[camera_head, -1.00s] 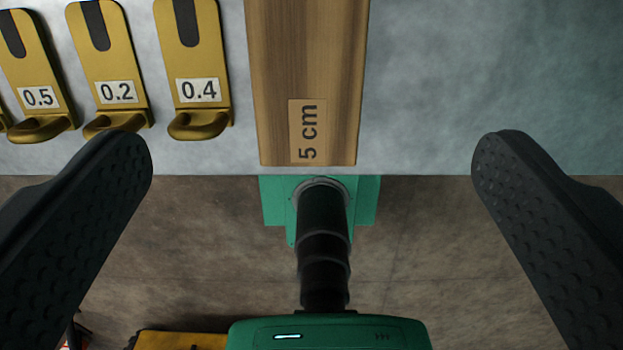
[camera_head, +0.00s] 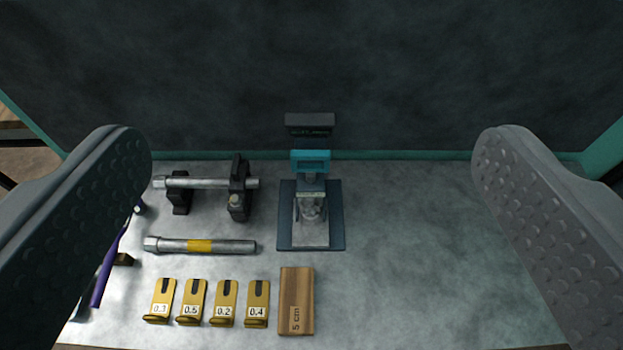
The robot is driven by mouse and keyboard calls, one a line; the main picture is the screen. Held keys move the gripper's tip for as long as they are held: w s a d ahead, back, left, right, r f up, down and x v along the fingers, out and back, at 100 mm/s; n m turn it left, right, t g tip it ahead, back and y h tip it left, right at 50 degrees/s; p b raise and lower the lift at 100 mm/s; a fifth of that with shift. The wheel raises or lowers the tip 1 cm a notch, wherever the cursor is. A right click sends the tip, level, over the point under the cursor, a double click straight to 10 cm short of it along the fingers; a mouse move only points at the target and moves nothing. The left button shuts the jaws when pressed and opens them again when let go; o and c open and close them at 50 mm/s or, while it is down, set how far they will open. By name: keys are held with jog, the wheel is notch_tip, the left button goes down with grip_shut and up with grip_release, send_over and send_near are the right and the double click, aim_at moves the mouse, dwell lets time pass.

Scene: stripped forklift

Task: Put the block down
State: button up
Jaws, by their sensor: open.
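The wooden block (camera_head: 296,292), labelled "5 cm", lies flat on the grey bench top near its front edge. It sits just right of the row of brass pieces. My gripper (camera_head: 312,150) is open, its two dark textured fingers wide apart at the left and right of the view. Nothing is between the fingertips. The gripper is well above and apart from the block.
Brass pieces marked 0.3 (camera_head: 160,300), 0.5 (camera_head: 191,302), 0.2 (camera_head: 223,303) and 0.4 (camera_head: 256,303) stand left of the block. A yellow-banded bar (camera_head: 200,246), a bar on black supports (camera_head: 210,183) and a device on a blue base (camera_head: 335,222) lie behind. The right side is clear.

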jog(key=shift+o, duration=0.4)
jog(key=s+r, duration=0.2)
jog(key=shift+d+r+t, duration=0.1)
jog(key=shift+r+t, duration=0.2)
jog(key=shift+t, duration=0.1)
jog(key=g+p, duration=0.5)
jog(key=g, duration=1)
send_over(297, 299)
notch_tip(297, 299, down, 49)
notch_tip(297, 299, down, 14)
jog(key=shift+p, duration=0.3)
jog(key=c, duration=1.3)
